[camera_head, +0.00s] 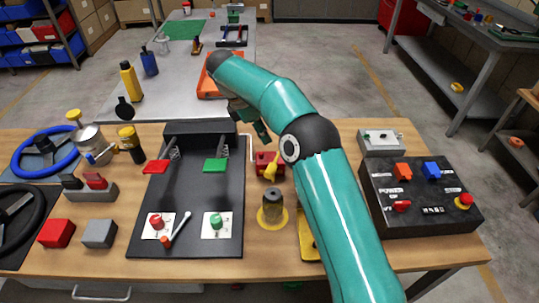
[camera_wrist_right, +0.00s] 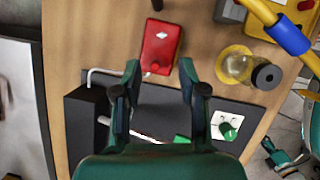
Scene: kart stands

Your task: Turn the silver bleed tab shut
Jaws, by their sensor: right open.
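A red block (camera_head: 268,163) sits on the wooden table beside the black pedal panel (camera_head: 190,195), with a yellow piece at its front. In the right wrist view the red block (camera_wrist_right: 160,45) carries a small pale diamond-shaped mark (camera_wrist_right: 162,35) and a light spot at its near end. I cannot tell for certain which part is the silver bleed tab. My right gripper (camera_head: 259,131) is above and behind the block, partly hidden by its own arm. In the wrist view its fingers (camera_wrist_right: 159,68) are apart and empty, near the block's end. My left gripper is not in view.
A jar (camera_head: 272,202) with a dark cap stands on a yellow disc in front of the block. A black control box (camera_head: 420,195) and a grey box (camera_head: 381,142) stand right. A silver pot (camera_head: 91,140) and a blue steering wheel (camera_head: 45,151) are left.

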